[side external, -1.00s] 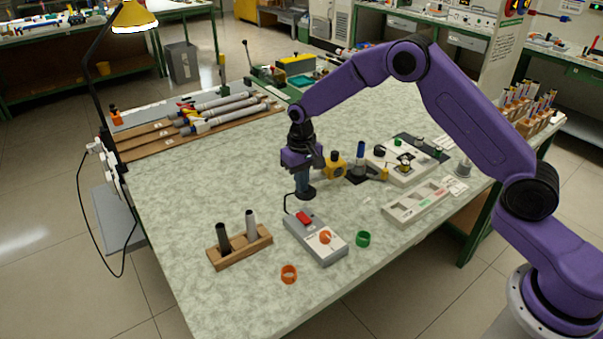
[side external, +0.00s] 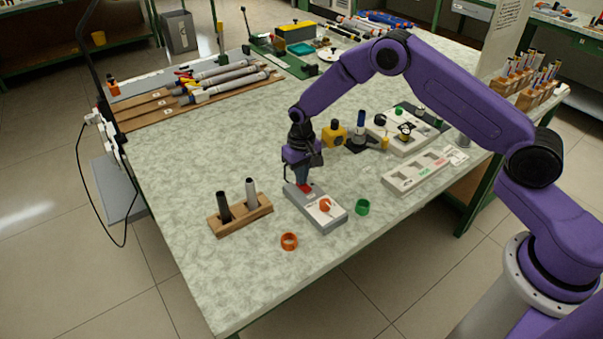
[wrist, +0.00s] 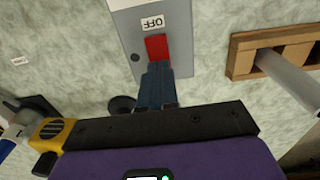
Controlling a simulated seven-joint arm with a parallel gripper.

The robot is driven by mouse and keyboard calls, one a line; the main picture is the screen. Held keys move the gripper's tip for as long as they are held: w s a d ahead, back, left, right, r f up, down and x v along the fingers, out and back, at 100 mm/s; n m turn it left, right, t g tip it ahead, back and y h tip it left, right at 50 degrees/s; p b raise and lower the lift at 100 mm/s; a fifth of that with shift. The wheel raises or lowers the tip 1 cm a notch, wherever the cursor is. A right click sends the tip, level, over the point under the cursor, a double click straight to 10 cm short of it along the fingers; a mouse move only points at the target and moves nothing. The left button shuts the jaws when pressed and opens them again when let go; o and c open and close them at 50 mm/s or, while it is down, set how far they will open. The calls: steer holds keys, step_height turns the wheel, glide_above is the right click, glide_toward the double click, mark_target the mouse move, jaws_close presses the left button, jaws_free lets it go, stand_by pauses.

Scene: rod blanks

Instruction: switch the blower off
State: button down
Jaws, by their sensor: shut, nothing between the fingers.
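The grey control box (side external: 321,213) lies on the bench with an orange-red knob (side external: 325,205) on its near part. Its red switch (side external: 306,188) is at the far end, partly hidden by my gripper (side external: 303,181). In the wrist view the red switch (wrist: 157,47) sits beside a white label reading OFF (wrist: 153,22). My gripper (wrist: 155,66) is shut and empty, its blue fingertips at the switch's edge opposite the label. I cannot tell whether they touch it or which way the switch is tilted.
A wooden stand (side external: 240,218) with a dark and a light rod is left of the box. A yellow block (side external: 334,134) and a grey tray (side external: 415,172) stand behind, to the right.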

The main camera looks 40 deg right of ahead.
mark_target(305, 186)
steer(key=shift+f, duration=0.3)
steer(key=shift+s, duration=0.15)
steer(key=shift+s+r, duration=0.15)
steer(key=shift+s, duration=0.55)
steer(key=shift+r, duration=0.1)
steer(key=shift+w+r, duration=0.1)
steer(key=shift+r, duration=0.35)
step_height(305, 186, up, 13)
stand_by(0.3)
